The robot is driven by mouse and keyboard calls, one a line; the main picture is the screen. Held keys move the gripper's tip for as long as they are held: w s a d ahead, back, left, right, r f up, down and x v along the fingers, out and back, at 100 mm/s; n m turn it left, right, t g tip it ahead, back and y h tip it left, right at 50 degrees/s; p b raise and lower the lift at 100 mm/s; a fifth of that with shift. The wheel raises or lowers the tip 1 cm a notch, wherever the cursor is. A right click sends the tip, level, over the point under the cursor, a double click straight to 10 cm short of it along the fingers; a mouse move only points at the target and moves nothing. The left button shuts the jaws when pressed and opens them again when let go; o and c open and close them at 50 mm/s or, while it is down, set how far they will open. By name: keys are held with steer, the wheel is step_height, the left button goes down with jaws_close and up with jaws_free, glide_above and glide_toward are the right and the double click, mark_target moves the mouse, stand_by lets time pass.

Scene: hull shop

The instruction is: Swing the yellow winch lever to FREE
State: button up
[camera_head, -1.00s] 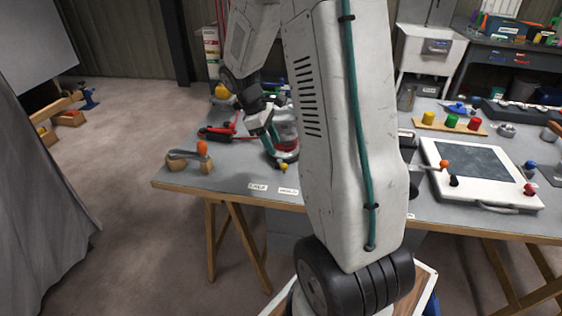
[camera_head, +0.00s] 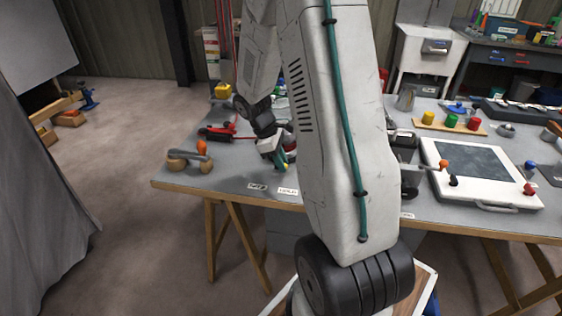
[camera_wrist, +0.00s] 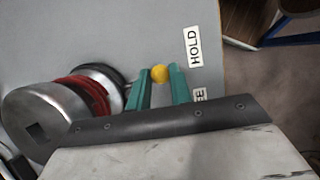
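The lever's round yellow knob (camera_wrist: 160,73) shows between the tips of my gripper's (camera_wrist: 160,80) two teal fingers, beside the HOLD label (camera_wrist: 193,47). The fingers stand apart on either side of the knob; I cannot tell whether they touch it. The FREE label (camera_wrist: 200,95) is partly hidden by my gripper. In the head view my gripper (camera_head: 279,161) reaches down at the table's front left.
A wooden-knobbed tool with an orange ball (camera_head: 190,158) stands at the table's left corner. A white framed panel (camera_head: 515,198) with coloured knobs lies on the right. Behind it is a block with coloured cylinders (camera_head: 450,124). The table's front edge (camera_head: 225,196) is close to the labels.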

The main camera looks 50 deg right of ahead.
jaws_close()
steer(key=shift+w+a, duration=0.1)
steer(key=m, duration=0.2)
steer(key=w+a+m+y, duration=0.1)
steer(key=shift+w+m+g, duration=0.15)
steer(key=shift+m+g, duration=0.25)
steer(key=m, duration=0.1)
steer(key=w+m+y, duration=0.1)
steer(key=m, duration=0.1)
steer(key=shift+w+a+y, duration=0.25)
steer(key=shift+y, duration=0.05)
steer(key=shift+w+m+y, duration=0.25)
steer(key=shift+w+m, duration=0.1)
steer(key=shift+m, duration=0.4)
steer(key=shift+w+m+y, duration=0.25)
steer(key=shift+w+m, duration=0.05)
steer(key=shift+m, duration=0.45)
steer(key=o, duration=0.7)
jaws_free()
